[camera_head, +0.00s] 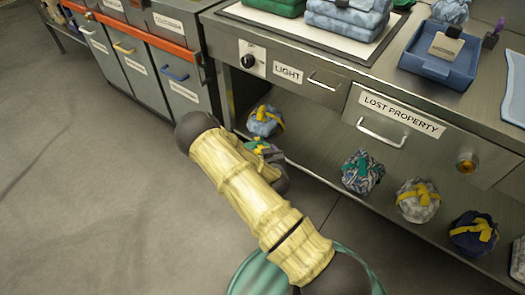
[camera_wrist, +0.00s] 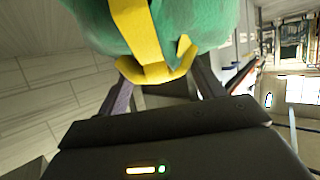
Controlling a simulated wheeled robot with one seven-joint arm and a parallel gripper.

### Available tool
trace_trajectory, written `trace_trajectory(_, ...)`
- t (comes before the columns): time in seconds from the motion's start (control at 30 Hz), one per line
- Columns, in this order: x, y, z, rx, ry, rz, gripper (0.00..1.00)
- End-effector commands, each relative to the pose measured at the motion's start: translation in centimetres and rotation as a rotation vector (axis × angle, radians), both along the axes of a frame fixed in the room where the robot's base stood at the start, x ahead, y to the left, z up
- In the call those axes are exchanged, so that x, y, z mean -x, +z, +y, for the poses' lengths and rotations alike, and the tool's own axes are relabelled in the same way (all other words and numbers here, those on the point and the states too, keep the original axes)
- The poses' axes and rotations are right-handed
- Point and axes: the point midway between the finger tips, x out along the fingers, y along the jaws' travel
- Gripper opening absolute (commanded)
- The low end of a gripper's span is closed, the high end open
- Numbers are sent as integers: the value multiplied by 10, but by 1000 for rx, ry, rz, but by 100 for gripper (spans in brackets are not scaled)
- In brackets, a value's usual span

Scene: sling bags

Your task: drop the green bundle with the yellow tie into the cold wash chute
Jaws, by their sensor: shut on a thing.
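My gripper (camera_wrist: 162,88) is shut on the green bundle (camera_wrist: 205,22), which has a yellow tie (camera_wrist: 130,35) around it. The bundle fills the top of the wrist view, between my two fingers. A row of grey chute fronts (camera_head: 143,75) stands at the upper left, with white, yellow and blue handles and an orange-red strip above.
A steel counter (camera_head: 400,75) stands at the right, with a blue tray (camera_head: 440,60) and folded cloth (camera_head: 345,15) on top. Several tied bundles, one blue with a yellow tie (camera_head: 265,121), sit on its lower shelf. The floor (camera_head: 80,190) at left is clear.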

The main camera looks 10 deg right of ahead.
Motion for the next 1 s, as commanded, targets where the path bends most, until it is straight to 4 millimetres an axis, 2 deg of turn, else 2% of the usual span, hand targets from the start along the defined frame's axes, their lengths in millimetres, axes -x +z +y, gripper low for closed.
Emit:
trace_trajectory(0.03, 0, 23, 0, 0, 0, -3, 15)
trace_trajectory(1.0, 17, 232, 0, 0, 0, -2, 15)
